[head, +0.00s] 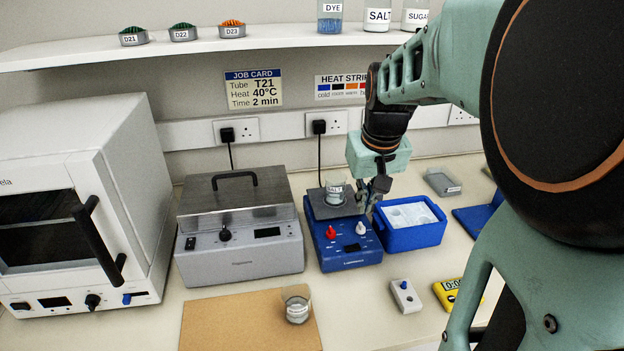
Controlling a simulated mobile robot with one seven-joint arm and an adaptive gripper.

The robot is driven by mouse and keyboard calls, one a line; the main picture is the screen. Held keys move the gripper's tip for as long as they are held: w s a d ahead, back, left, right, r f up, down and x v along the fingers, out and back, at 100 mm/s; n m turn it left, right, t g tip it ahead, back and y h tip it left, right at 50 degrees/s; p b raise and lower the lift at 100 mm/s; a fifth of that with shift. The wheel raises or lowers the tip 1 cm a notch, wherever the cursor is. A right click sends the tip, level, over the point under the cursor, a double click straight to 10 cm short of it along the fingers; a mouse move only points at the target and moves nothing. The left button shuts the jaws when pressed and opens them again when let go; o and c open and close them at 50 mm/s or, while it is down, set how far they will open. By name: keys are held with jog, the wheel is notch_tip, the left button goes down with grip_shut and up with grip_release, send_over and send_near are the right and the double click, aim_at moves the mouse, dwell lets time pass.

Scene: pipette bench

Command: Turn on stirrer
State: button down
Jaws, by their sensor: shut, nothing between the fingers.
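The stirrer is a blue box (343,256) with a dark top plate (322,207), a red knob (331,233), a white knob (361,228) and a small dark display on its front. A clear beaker (335,192) with a salt label stands on the plate. My gripper (370,208) is shut and empty. In the picture it hangs at the right edge of the stirrer, just above the white knob and right of the beaker. I cannot tell whether it touches the stirrer.
A blue tub of ice (412,236) stands close on the stirrer's right. A grey lidded bath (240,245) is on its left. A small grey switch box (405,296) and a yellow timer (449,291) lie in front. Another beaker (297,305) stands on a brown mat (230,325).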

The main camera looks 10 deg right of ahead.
aim_at(357, 245)
jog(key=x, duration=0.8)
jog(key=s+x, duration=0.1)
jog(key=x, duration=0.3)
jog(key=shift+w+d+f+p, duration=0.1)
jog(key=shift+f+p, duration=0.2)
jog(key=shift+f, duration=0.55)
